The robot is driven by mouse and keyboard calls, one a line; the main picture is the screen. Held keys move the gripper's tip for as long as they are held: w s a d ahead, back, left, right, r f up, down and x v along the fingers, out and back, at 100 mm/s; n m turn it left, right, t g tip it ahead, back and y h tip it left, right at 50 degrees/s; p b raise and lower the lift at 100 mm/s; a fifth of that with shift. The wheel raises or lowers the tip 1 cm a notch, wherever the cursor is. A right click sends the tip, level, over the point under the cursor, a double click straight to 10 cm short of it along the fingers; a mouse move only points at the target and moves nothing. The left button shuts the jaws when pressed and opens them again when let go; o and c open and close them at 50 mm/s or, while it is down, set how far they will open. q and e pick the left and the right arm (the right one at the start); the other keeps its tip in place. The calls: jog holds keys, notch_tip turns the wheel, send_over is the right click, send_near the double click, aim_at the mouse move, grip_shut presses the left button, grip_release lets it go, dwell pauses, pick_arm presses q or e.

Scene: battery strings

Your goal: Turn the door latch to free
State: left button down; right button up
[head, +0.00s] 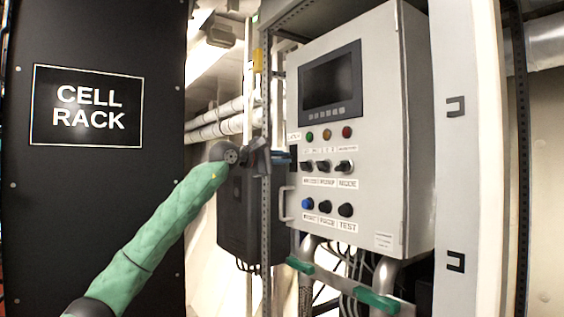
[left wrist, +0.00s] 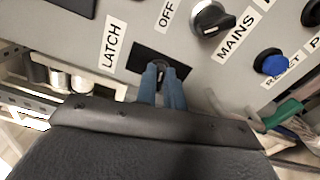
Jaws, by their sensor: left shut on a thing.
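The door latch (left wrist: 158,62) is a small dark part on a black plate below a "LATCH" label (left wrist: 112,45) in the left wrist view. In the head view the black latch plate (head: 293,157) sits at the left edge of the grey cabinet door (head: 375,100). My left gripper (left wrist: 164,82) has its two blue fingers closed around the latch, hiding most of it. The gripper also shows in the head view (head: 281,157), reaching the latch from the left. The latch's exact angle is hard to tell. My right gripper is out of view.
The door carries a screen (head: 331,80), coloured lamps and several knobs. The MAINS knob (left wrist: 211,18) and a blue button (left wrist: 271,63) are near the latch. A door handle (head: 285,204) is below. A perforated post (head: 266,230) stands just left of the cabinet.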

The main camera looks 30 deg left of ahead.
pick_arm(q)
jog(key=shift+f+m, duration=0.15)
jog(key=shift+m, duration=1.05)
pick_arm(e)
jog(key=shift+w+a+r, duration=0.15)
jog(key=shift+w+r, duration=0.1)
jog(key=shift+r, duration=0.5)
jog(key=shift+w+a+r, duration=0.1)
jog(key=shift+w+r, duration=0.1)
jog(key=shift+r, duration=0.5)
pick_arm(q)
jog(key=c, duration=1.5)
grip_release()
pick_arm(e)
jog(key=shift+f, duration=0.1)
pick_arm(q)
jog(key=shift+b, duration=0.3)
